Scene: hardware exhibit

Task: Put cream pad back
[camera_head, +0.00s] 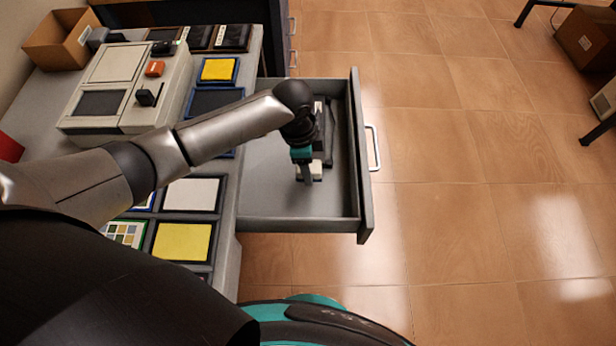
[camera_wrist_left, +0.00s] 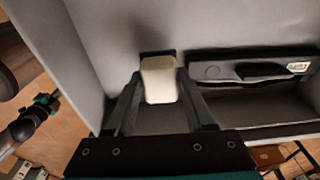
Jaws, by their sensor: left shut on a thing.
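The cream pad (camera_wrist_left: 159,82) is a small pale block between the two fingers of my left gripper (camera_wrist_left: 159,76) in the left wrist view. In the head view the left gripper (camera_head: 311,172) is inside the open drawer (camera_head: 264,195), and the pad (camera_head: 316,168) shows partly behind its fingers. The gripper is shut on the pad. A dark blue edge shows just behind the pad; I cannot tell whether the pad touches the drawer floor. A black and teal part of my right arm shows at the left of the wrist view, too small to read its jaws.
A dark case (camera_wrist_left: 250,67) lies in the drawer beside the pad. On the counter are a pale machine (camera_head: 130,90), a yellow pad (camera_head: 217,70) in a blue tray, a white pad (camera_head: 191,194) and another yellow pad (camera_head: 182,241). The drawer's near end is clear.

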